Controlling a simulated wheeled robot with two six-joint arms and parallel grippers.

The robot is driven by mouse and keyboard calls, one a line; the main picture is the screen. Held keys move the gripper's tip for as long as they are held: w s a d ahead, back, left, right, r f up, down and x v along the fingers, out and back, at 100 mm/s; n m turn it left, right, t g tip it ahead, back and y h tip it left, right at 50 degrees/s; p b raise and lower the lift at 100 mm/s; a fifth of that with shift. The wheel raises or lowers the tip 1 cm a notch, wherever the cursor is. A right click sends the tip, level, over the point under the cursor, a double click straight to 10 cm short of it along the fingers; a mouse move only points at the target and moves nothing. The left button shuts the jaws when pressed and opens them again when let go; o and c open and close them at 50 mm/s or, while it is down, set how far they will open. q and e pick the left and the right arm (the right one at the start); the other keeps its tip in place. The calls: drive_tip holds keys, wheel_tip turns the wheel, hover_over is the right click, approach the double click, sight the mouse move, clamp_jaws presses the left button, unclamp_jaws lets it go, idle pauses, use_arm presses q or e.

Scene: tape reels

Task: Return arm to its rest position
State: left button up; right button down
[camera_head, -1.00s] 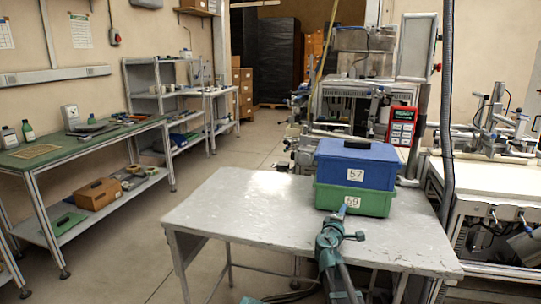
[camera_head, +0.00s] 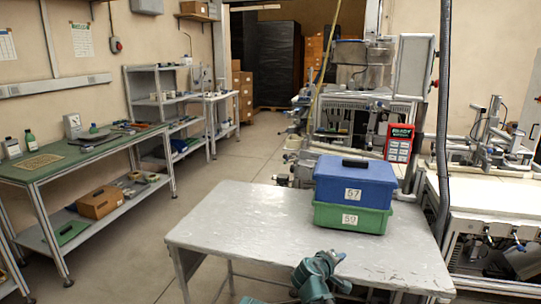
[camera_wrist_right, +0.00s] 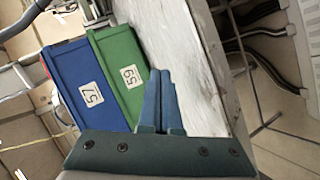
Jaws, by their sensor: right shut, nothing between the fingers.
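My right gripper (camera_wrist_right: 161,75) is shut and empty, its two blue fingers pressed together in the right wrist view. In the head view my right arm shows low at the front edge of the grey table, and its gripper is small and hard to make out. A blue box labelled 57 (camera_head: 354,190) sits on a green box labelled 59 (camera_head: 352,219) at the table's right rear. The blue box (camera_wrist_right: 80,85) and green box (camera_wrist_right: 122,75) also show left of the fingers in the wrist view. The gripper is apart from both boxes. My left gripper is out of view.
The worn grey table (camera_head: 250,225) is bare on its left and front. A machine with a red panel (camera_head: 399,143) stands behind it. A white workbench (camera_head: 485,200) is at the right. A green-topped bench (camera_head: 85,152) is along the left wall, with open floor between.

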use_arm(q)
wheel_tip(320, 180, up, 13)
drive_tip(key=p, duration=1.1)
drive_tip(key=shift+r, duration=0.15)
use_arm(e)
drive_tip(key=s+a+m+g+y, duration=0.1)
drive_tip(key=s+a+g+y, duration=0.2)
drive_tip(key=s, duration=1)
drive_tip(key=s+a+m+g+y, duration=0.1)
drive_tip(key=s+a+g+y, duration=0.3)
drive_tip(key=s+a+g, duration=0.3)
drive_tip(key=s+a, duration=0.5)
drive_tip(key=s, duration=0.2)
drive_tip(key=shift+s+a+r+g, duration=0.2)
drive_tip(key=shift+s+a+g, duration=0.1)
drive_tip(key=shift+a, duration=0.1)
